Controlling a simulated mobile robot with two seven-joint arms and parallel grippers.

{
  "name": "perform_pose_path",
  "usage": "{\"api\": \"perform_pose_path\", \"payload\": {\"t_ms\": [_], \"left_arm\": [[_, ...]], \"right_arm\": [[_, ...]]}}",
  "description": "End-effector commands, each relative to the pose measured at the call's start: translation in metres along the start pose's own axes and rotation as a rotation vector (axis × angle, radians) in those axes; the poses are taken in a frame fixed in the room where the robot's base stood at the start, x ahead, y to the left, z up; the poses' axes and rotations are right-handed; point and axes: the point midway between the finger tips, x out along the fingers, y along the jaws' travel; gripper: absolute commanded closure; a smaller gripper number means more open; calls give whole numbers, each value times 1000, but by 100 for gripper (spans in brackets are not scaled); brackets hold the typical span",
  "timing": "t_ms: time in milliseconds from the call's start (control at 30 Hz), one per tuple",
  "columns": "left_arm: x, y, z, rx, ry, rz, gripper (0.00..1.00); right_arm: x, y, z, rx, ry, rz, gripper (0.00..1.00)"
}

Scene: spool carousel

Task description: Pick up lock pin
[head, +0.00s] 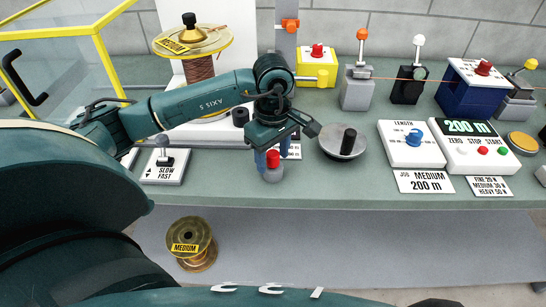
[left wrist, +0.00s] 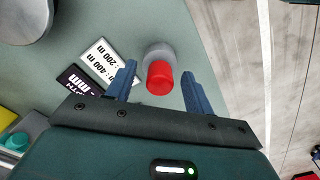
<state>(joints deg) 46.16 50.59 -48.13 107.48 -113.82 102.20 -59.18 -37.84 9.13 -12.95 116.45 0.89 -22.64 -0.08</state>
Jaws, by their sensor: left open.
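The lock pin (head: 273,158) has a red cap and stands upright in a grey round base near the front edge of the table. In the left wrist view the red cap (left wrist: 160,78) lies between the two blue fingers, with a gap on each side. My left gripper (head: 275,150) is open above and around the pin's top. The fingers do not visibly touch it. The lower part of the pin is hidden in its base. My right gripper is not in view.
A round metal disc with a black knob (head: 345,142) stands right of the pin. A lever box (head: 163,166) sits to the left, and a length dial box (head: 411,145) to the right. Behind are a copper wire spool (head: 198,70) and a yellow block (head: 318,72). A MEDIUM spool (head: 190,243) is below the table.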

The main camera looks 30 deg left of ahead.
Motion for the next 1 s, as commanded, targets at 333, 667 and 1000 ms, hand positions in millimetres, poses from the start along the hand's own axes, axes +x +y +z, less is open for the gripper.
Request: {"api": "perform_pose_path", "payload": {"t_ms": [333,667,1000], "left_arm": [[0,0,0,0,0,0,65],[0,0,0,0,0,0,92],[-5,1,0,0,0,3,96]], "right_arm": [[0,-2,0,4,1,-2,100],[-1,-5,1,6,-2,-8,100],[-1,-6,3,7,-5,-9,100]]}}
